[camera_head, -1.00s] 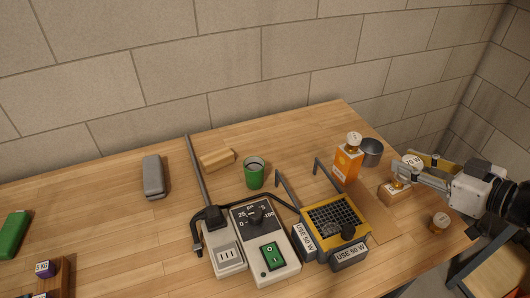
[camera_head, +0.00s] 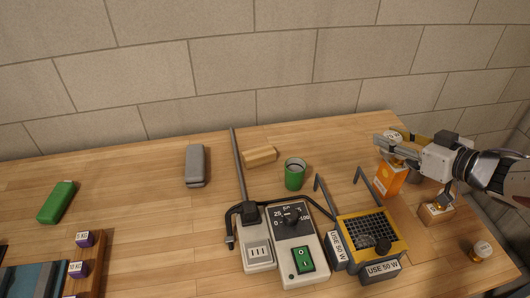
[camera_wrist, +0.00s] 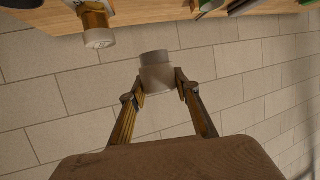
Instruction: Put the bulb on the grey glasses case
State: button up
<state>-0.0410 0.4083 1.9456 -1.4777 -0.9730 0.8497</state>
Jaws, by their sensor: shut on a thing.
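In the wrist view my gripper (camera_wrist: 158,84) is shut on the bulb (camera_wrist: 156,60), which shows as a pale grey, stubby cylinder between the two fingertips. In the head view the fingers and nearby things overlap, so the bulb's outline is hard to make out. The grey glasses case (camera_head: 195,165) lies on the table at centre left, far to the left of my gripper. Its top is bare.
The orange bottle (camera_head: 389,180) and a small wooden box (camera_head: 436,213) stand near my arm. A green cup (camera_head: 295,174), a wooden block (camera_head: 260,157), an upright rod (camera_head: 238,165), a control box (camera_head: 297,245) and a yellow-framed grid (camera_head: 372,238) lie between gripper and case. A green case (camera_head: 57,201) lies left.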

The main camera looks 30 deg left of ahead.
jog(key=s+a+n+g+y, duration=0.1)
jog(key=s+a+n+g, duration=0.15)
jog(key=a, duration=2.35)
jog(key=s+a+g, duration=0.1)
jog(key=s+a, duration=0.7)
jog(key=a, duration=0.4)
jog(key=s+a, duration=0.8)
jog(key=a, duration=0.4)
jog(key=shift+n, duration=0.25)
jog(key=shift+w+d+f, duration=0.1)
jog(key=shift+f, duration=0.65)
jog(key=shift+w+d+f, duration=0.15)
jog(key=shift+f, duration=0.6)
jog(key=shift+w+d+f, duration=0.1)
jog(key=shift+f, duration=0.65)
jog(key=shift+f, duration=0.1)
jog(key=shift+f, duration=3.05)
jog(key=shift+f, duration=0.1)
